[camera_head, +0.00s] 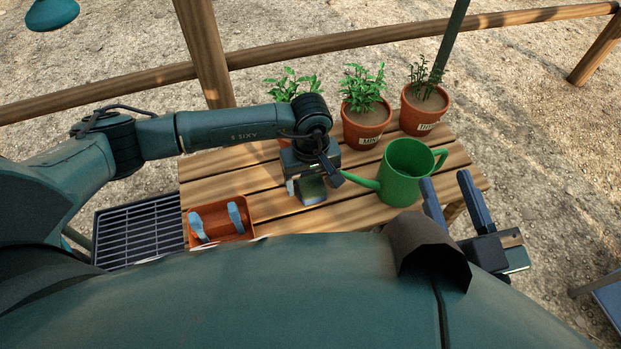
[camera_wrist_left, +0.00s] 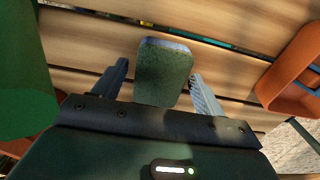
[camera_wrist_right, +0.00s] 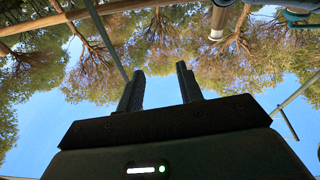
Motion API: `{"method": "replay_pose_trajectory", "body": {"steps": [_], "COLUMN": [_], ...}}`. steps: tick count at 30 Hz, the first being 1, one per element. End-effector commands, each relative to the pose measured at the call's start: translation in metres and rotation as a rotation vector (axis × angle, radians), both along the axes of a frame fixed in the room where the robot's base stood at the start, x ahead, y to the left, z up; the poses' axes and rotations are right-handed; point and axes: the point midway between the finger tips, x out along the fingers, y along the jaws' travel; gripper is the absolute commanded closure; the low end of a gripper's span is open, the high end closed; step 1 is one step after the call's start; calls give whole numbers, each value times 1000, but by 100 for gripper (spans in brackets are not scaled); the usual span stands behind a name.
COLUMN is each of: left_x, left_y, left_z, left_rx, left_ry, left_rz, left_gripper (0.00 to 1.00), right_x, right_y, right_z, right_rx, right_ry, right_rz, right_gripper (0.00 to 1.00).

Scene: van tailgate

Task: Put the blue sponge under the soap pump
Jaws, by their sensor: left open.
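A sponge (camera_head: 312,190) with a green face and a bluish edge is on the slatted wooden table, partly hidden by my left gripper in the head view. In the left wrist view the sponge (camera_wrist_left: 164,75) shows between the two fingers, with a gap on each side. My left gripper (camera_head: 306,196) is open above it, pointing down. My right gripper (camera_head: 444,180) is open and empty near the table's right side, its fingers (camera_wrist_right: 160,68) pointing up toward trees and sky. I see no soap pump in any view.
A green watering can (camera_head: 404,172) stands right of the left gripper. Several potted herbs (camera_head: 367,125) line the back of the table (camera_head: 215,172). An orange tray (camera_head: 220,232) with two blue-handled items sits at the left, beside a dark grate (camera_head: 140,232).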

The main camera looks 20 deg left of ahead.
Motion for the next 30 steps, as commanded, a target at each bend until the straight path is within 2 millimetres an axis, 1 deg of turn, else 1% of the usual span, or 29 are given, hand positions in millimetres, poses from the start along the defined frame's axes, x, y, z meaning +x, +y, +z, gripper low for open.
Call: {"method": "replay_pose_trajectory", "body": {"steps": [2, 5, 12, 15, 18, 21, 23, 27, 30], "left_x": [0, 1, 1, 1, 0, 0, 0, 7, 9], "left_y": [0, 0, 0, 0, 0, 0, 0, 2, 4], "left_z": [5, 18, 71, 91, 106, 117, 120, 126, 127], "left_rx": [0, -1, -1, 0, 0, 0, -1, -4, -2], "left_ry": [0, -2, -4, -4, -2, -1, -1, 0, 2], "left_rz": [0, -1, -1, -2, 0, 0, 0, 1, 1], "left_gripper": [29, 29, 29, 29, 29, 29, 25, 24, 24], "right_x": [0, 0, 0, -1, -1, -1, -2, -2, -2], "right_y": [0, 0, -3, -6, -8, -8, -8, -8, -7], "right_z": [4, 6, 7, 4, 3, 1, -1, -13, -9], "right_rx": [-6, -17, -69, -91, -107, -117, -120, -106, -88], "right_ry": [-2, -4, -4, 6, 4, 5, 9, 21, 20], "right_rz": [-1, -4, -21, -32, -41, -45, -45, -45, -42], "right_gripper": [64, 64, 64, 64, 64, 64, 64, 64, 64]}}
